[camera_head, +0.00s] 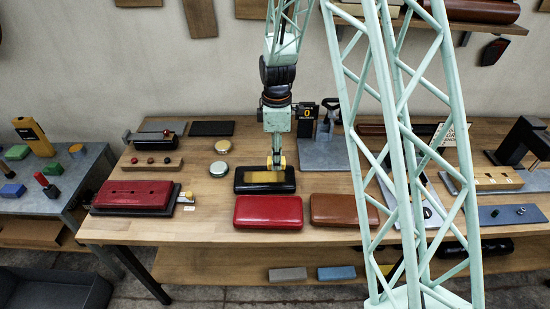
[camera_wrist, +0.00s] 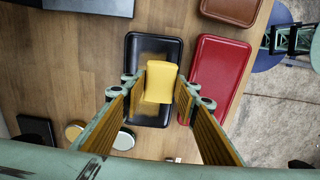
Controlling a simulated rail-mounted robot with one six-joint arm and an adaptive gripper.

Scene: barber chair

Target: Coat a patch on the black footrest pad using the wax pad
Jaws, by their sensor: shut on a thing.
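The black footrest pad (camera_head: 285,187) lies on the wooden table, in front of my arm. It also shows in the wrist view (camera_wrist: 137,42). A golden-brown patch (camera_head: 262,177) covers much of its top middle. My gripper (camera_head: 276,164) is over the black pad, shut on the yellow wax pad (camera_wrist: 160,82). The wax pad sits between the two fingers and hides part of the black pad and patch. I cannot tell whether it touches the surface.
A red pad (camera_head: 268,212) and a brown pad (camera_head: 343,210) lie just in front of the black pad. Two round tins (camera_head: 219,169) stand behind it to the left. A grey stand (camera_head: 322,152) is behind right. A red block (camera_head: 133,195) lies farther left.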

